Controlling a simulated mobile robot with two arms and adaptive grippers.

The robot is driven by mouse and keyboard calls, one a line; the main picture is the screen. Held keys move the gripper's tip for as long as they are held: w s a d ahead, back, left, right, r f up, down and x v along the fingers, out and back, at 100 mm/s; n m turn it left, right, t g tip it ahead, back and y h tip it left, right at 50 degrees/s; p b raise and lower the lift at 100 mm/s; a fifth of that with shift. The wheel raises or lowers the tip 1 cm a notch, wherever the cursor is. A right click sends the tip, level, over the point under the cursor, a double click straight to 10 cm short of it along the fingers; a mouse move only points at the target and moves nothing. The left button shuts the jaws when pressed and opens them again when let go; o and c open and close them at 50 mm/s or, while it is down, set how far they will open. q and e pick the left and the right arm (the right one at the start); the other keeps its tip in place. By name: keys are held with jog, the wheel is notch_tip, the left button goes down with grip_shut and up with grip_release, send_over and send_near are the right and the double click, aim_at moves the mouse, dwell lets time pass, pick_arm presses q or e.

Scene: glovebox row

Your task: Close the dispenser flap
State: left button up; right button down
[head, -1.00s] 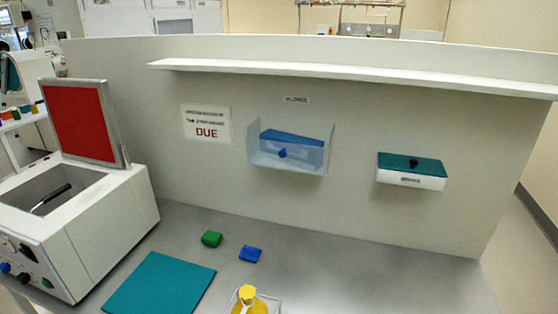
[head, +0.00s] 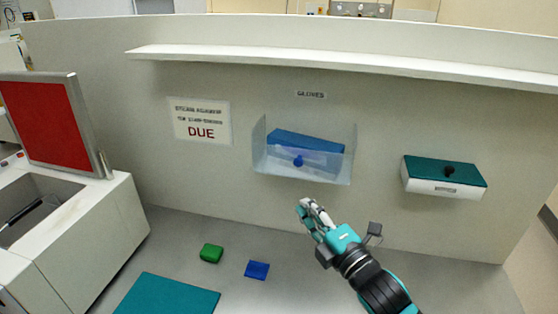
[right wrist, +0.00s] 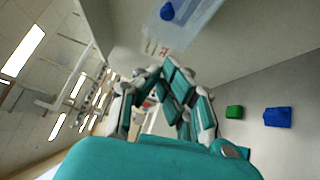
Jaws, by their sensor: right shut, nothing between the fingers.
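The glove dispenser is a clear open-topped holder (head: 338,170) on the wall under a "GLOVES" label. A blue slanted panel (head: 305,142) and a round blue knob (head: 298,161) show at it; I cannot tell exactly how the flap sits. Part of the dispenser with the blue knob (right wrist: 167,12) shows at the top of the right wrist view. My right gripper (head: 307,206) is shut and empty, below the dispenser and apart from it in the head view. Its fingers (right wrist: 158,82) also show in the right wrist view. My left gripper is not in view.
A white box with a teal lid (head: 445,171) is on the wall at right. A long shelf (head: 330,64) runs above. A white machine with a raised red lid (head: 48,120) stands left. Green (head: 211,253) and blue (head: 257,270) blocks and a teal mat (head: 168,297) lie on the bench.

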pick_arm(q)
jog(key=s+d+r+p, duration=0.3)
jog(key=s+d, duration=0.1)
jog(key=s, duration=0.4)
pick_arm(e)
jog(key=p, duration=0.2)
send_near(286, 149)
jog(key=w+a+f, duration=0.1)
jog(key=w+a, duration=0.1)
jog(key=a, duration=0.1)
jog(key=shift+w+d+r+b, duration=0.15)
jog(key=shift+w+d+r, duration=0.1)
jog(key=shift+w, duration=0.15)
jog(key=shift+w+d+r+b, duration=0.1)
jog(key=shift+w+r+b, duration=0.1)
jog(key=shift+w, duration=0.35)
jog(key=shift+r, duration=0.1)
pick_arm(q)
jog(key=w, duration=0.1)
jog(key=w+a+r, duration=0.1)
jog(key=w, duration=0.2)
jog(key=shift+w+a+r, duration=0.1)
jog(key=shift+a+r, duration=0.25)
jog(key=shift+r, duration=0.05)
